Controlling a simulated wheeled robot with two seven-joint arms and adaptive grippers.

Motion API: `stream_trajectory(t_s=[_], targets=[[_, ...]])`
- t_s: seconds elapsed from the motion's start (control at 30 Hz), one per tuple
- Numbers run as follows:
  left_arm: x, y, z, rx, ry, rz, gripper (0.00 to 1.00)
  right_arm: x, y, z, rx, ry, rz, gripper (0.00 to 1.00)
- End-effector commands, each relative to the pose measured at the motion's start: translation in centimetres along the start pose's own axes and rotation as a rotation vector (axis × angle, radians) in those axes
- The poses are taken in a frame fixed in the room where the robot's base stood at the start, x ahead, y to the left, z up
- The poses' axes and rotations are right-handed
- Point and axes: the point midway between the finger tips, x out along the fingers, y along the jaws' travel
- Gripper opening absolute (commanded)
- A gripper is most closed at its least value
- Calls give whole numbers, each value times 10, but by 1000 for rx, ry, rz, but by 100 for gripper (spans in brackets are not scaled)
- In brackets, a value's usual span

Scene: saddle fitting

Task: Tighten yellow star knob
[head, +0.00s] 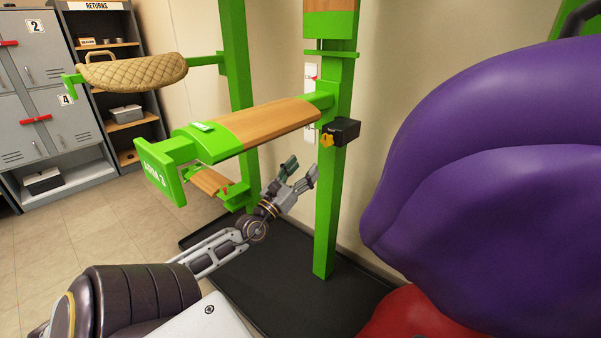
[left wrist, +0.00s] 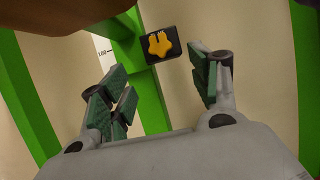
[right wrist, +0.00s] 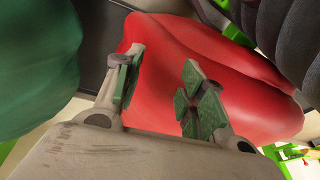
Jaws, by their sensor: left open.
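The yellow star knob (head: 327,140) sits on a black block (head: 346,131) on the green upright post (head: 328,200), just below the wood-topped arm. In the left wrist view the knob (left wrist: 159,44) shows ahead, between and beyond the open fingers. My left gripper (head: 300,172) is open and empty, below and a little left of the knob, apart from it. My right gripper (right wrist: 158,92) shows only in the right wrist view. Its two green-padded fingers are apart with nothing between them, in front of a red rounded surface (right wrist: 215,75).
The green arm with wooden top (head: 270,122) reaches left from the post above my left gripper. A quilted tan saddle pad (head: 133,72) rests on another arm behind. A large purple shape (head: 490,150) blocks the right side. Grey lockers (head: 35,90) stand at far left.

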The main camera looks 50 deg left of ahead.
Motion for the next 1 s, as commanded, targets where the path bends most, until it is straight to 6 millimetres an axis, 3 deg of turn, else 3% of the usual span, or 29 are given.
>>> stream_trajectory(t_s=[1.0], targets=[[-7, 0, 0, -17, -1, 0, 62, 0, 0, 0, 0, 0, 0, 40]])
